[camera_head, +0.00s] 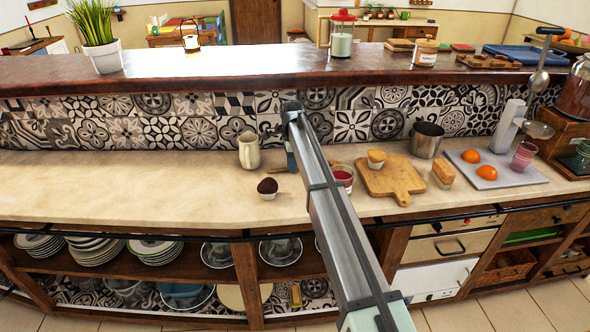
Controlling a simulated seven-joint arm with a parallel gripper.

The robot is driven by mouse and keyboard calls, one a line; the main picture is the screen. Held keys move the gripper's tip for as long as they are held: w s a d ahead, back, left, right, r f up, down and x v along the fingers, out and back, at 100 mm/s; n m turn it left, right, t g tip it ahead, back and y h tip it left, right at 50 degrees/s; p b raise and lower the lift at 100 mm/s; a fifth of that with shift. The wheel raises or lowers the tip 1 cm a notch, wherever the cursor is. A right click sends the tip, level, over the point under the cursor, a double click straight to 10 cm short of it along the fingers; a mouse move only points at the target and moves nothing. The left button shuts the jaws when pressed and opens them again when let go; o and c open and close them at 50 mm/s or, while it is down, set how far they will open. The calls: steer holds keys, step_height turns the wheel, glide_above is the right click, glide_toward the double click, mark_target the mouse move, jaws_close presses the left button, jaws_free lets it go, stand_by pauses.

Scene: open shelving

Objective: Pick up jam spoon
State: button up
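A small glass with red contents that looks like jam (343,177) stands on the counter just right of my arm, partly behind it. I cannot make out a spoon in it. My arm reaches from the bottom right up over the counter, and its dark far end (291,108) is in front of the tiled wall. My gripper's fingers cannot be made out there. A small bluish shape with a brown part shows below the arm's end, partly hidden, and I cannot tell what it is.
A cream jug (249,150) and a dark-topped muffin (267,188) are left of my arm. A cutting board (391,181), metal pot (427,139) and tray (513,174) with oranges are to the right. A raised wooden ledge (250,66) runs behind. The counter's left part is clear.

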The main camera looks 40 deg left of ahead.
jaws_close()
steer(key=shift+r, duration=0.1)
